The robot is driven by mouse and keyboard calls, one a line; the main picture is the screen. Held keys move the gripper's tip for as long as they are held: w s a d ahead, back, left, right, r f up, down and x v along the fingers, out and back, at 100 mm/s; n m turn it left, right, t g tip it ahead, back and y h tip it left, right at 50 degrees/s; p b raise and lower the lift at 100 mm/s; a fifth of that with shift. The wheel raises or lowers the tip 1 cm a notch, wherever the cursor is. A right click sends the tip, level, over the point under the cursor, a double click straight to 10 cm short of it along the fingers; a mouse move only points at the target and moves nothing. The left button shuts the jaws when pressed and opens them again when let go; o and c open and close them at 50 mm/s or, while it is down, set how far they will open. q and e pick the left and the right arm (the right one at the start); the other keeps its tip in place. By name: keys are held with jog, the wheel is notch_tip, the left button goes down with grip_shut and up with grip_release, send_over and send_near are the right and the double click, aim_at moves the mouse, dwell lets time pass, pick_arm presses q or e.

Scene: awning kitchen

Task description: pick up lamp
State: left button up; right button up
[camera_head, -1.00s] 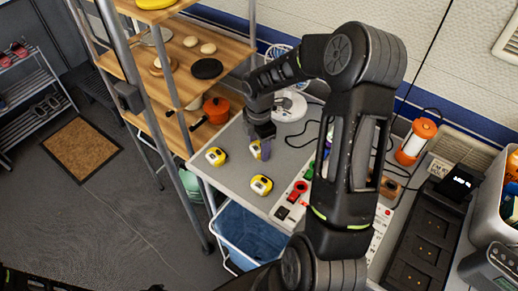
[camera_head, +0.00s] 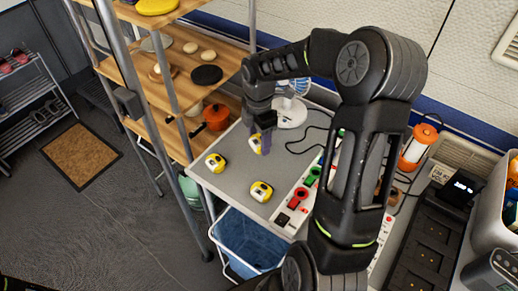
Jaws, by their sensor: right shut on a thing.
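A lamp (camera_head: 418,145) with an orange top and a pale cylindrical body stands on the right part of the grey counter, behind my right arm. My right gripper (camera_head: 264,141) points down over the left part of the counter, well away from this lamp. It is shut on a small yellow and dark object (camera_head: 255,144), like a tape measure, which it partly hides. Two similar yellow objects lie on the counter, one at the left (camera_head: 216,162) and one nearer the front (camera_head: 262,191). My left gripper is not in view.
A power strip (camera_head: 299,197) with red and green plugs lies right of the yellow objects. A white fan (camera_head: 290,112) stands behind. A wooden shelf (camera_head: 225,55) with metal posts borders the left, and a blue bin (camera_head: 246,243) stands below the counter's front edge.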

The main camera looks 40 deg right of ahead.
aim_at(258, 140)
jog(key=shift+r, duration=2.05)
jog(key=shift+r, duration=0.1)
